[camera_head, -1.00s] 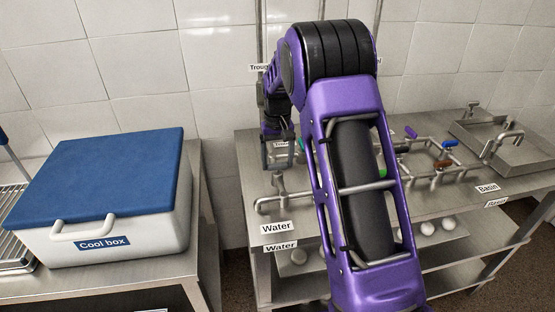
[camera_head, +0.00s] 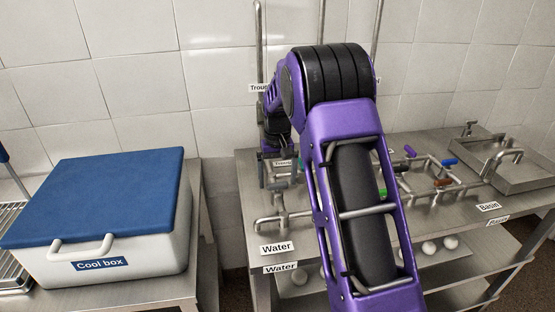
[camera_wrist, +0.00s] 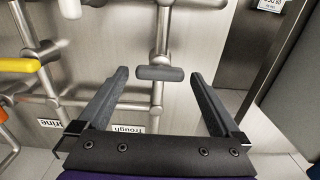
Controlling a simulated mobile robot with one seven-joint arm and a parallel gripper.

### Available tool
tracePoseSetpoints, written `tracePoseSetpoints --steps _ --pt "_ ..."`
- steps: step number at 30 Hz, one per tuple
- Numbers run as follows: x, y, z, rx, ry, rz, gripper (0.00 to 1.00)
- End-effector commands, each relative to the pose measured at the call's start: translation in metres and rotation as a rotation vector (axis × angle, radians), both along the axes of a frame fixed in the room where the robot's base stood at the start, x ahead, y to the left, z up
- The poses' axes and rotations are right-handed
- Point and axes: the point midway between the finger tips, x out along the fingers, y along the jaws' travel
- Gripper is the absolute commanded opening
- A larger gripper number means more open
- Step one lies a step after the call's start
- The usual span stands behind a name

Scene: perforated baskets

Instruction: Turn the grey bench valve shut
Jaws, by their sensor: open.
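The grey bench valve's handle (camera_wrist: 160,73) is a short grey bar on a steel pipe in the wrist view, lying crosswise. My gripper (camera_wrist: 162,72) is open, with one dark finger on each side of the handle. Clear gaps show between the handle and both fingers, so it is not clamped. In the head view my gripper (camera_head: 279,180) hangs over the left end of the bench, above the pipework (camera_head: 282,215) behind the Water label. My arm hides part of the bench there.
Other valves with coloured handles, such as a blue one (camera_head: 449,162) and a purple one (camera_head: 410,151), stand farther right. A steel basin (camera_head: 525,176) is at the right end. A cool box (camera_head: 100,215) stands on a separate table at left. Vertical pipes rise behind the gripper.

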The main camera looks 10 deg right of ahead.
Motion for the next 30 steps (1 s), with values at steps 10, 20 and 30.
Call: tracePoseSetpoints --steps 10,20,30 --pt "0.001 0.0 0.074 0.0 -0.007 0.0 1.0" --pt "0.001 0.0 0.146 0.0 -0.005 -0.001 1.0" --pt "0.0 0.0 0.169 0.0 -0.001 -0.001 1.0"
